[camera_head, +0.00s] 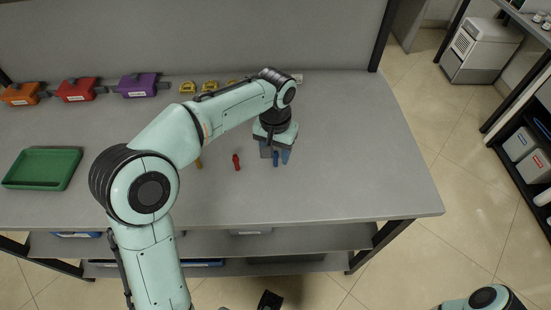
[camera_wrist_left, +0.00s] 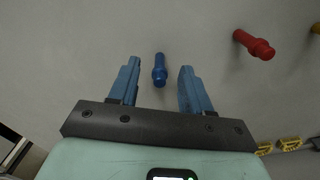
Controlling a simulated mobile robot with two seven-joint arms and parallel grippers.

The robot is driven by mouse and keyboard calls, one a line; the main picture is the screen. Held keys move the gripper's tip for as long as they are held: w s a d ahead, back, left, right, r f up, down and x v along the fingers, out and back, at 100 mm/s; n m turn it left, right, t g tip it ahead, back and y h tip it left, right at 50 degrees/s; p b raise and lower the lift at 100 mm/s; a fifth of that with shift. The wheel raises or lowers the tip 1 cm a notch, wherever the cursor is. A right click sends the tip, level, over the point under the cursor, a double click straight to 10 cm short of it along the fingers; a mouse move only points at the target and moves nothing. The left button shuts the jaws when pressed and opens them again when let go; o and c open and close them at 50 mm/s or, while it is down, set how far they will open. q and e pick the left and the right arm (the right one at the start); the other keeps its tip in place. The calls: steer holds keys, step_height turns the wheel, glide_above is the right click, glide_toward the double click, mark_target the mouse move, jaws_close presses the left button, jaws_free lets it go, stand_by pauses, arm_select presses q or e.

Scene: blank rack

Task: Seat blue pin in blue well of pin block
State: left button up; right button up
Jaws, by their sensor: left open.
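The blue pin (camera_head: 276,160) stands on the grey table, and it also shows in the left wrist view (camera_wrist_left: 160,70). My left gripper (camera_head: 275,154) is over it with its fingers pointing down. In the left wrist view my left gripper (camera_wrist_left: 160,66) is open, and the pin appears between its two blue fingers with a gap on each side. I cannot make out the pin block or its blue well; my left arm covers part of the table.
A red pin (camera_head: 236,162) and a yellow pin (camera_head: 198,162) stand left of the blue pin. Yellow blocks (camera_head: 188,87) lie near the back. A green tray (camera_head: 43,168) is at left; orange, red and purple boxes (camera_head: 138,84) line the back. The table's right side is clear.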

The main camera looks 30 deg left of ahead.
arm_select(q)
steer(key=shift+f, duration=0.1)
jaws_close()
stand_by(0.3)
